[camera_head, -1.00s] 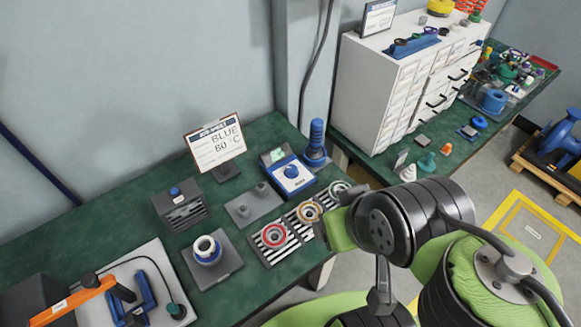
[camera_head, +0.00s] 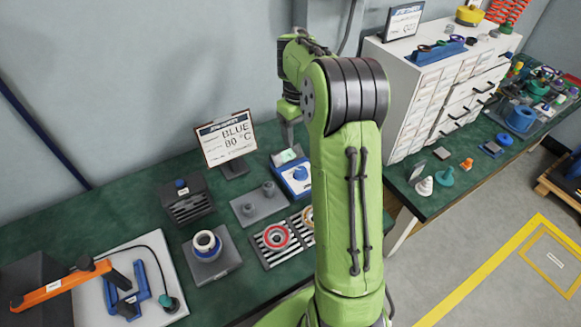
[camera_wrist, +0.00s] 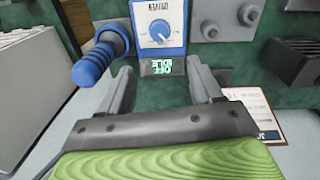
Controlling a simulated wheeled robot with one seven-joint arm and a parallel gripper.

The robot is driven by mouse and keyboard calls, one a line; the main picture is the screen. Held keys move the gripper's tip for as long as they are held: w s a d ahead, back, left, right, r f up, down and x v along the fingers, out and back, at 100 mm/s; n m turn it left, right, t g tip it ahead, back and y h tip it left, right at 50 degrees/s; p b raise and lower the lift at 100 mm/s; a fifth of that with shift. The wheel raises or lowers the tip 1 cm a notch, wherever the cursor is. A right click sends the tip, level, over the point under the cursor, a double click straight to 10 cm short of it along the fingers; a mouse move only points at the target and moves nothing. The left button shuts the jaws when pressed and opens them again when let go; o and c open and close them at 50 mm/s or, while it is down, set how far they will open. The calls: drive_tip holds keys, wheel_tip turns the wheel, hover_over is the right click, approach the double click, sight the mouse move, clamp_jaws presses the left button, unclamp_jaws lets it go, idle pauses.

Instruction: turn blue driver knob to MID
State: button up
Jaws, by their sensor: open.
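The blue driver (camera_head: 292,176) stands on the green bench, partly hidden behind my arm in the head view. In the wrist view its blue-framed white face (camera_wrist: 143,18) shows a round blue knob (camera_wrist: 159,29) with a pale pointer mark. The tick labels are too small to read. A small display (camera_wrist: 163,67) below the face shows inverted text that appears to read OFF and IDLE. My gripper (camera_wrist: 162,68) is open and empty, its two fingers apart with the display between them in the picture. The knob lies beyond the fingertips, untouched. In the head view my gripper (camera_head: 290,122) hangs above the driver.
A blue ribbed post (camera_wrist: 102,54) stands close beside the driver, near one finger. A white drawer cabinet (camera_head: 440,95) stands right.

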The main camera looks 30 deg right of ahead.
sight(300, 169)
drive_tip(key=f+b, duration=0.1)
drive_tip(key=f, duration=0.3)
drive_tip(key=f+b, duration=0.1)
drive_tip(key=f, duration=0.4)
drive_tip(key=f+b, duration=0.1)
drive_tip(key=f, duration=0.4)
drive_tip(key=shift+d+f+b, duration=0.15)
drive_tip(key=shift+d+b, duration=0.2)
drive_tip(key=shift+b, duration=0.05)
drive_tip(key=c, duration=1.1)
drive_tip(key=shift+o, duration=0.2)
